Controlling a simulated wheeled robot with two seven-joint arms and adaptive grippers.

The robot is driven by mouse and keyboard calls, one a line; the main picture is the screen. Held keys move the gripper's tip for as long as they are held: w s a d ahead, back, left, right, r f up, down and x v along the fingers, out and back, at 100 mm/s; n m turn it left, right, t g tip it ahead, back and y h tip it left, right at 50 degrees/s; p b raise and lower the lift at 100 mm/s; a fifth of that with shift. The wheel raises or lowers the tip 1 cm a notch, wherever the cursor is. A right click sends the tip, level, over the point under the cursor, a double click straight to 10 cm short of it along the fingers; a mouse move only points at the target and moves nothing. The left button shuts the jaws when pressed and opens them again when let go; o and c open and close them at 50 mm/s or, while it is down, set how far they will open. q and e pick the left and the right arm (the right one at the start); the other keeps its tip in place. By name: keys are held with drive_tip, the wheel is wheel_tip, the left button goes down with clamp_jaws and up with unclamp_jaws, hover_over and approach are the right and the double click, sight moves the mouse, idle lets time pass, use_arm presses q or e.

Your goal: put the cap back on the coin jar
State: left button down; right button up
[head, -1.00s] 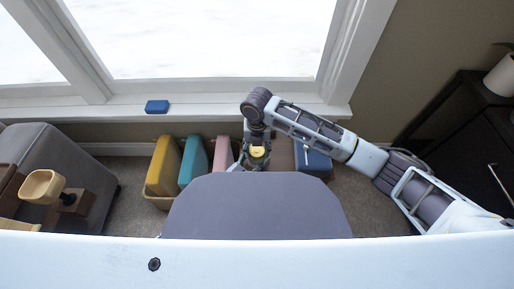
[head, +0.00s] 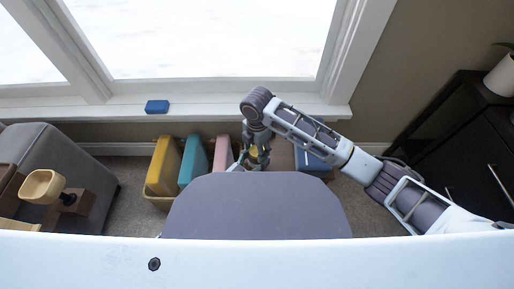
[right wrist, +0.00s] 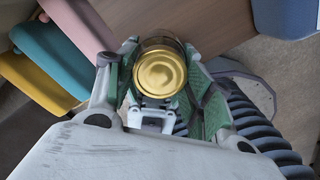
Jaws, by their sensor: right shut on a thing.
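The cap (right wrist: 160,73) is a round gold disc, between the fingers of my right gripper (right wrist: 160,85) in the right wrist view. My right gripper is shut on it. A dark, glassy rim of what looks like the coin jar (right wrist: 160,43) shows just behind the cap; whether the cap is seated or only above it, I cannot tell. In the head view my right gripper (head: 256,160) points down near the wooden surface, with a bit of yellow between its fingers. The jar's body is hidden there. My left gripper is not in view.
A wooden surface (head: 281,153) lies under the right gripper. Yellow (head: 164,166), teal (head: 194,160) and pink (head: 222,152) upright items stand to its left, and a blue item (head: 314,163) to its right. A blue block (head: 157,106) lies on the windowsill.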

drive_tip(key=m, duration=2.4)
drive_tip(key=shift+a, duration=0.1)
drive_tip(key=m, duration=0.4)
drive_tip(key=o, duration=1.1)
drive_tip(key=shift+f, duration=0.1)
drive_tip(key=shift+o, duration=0.2)
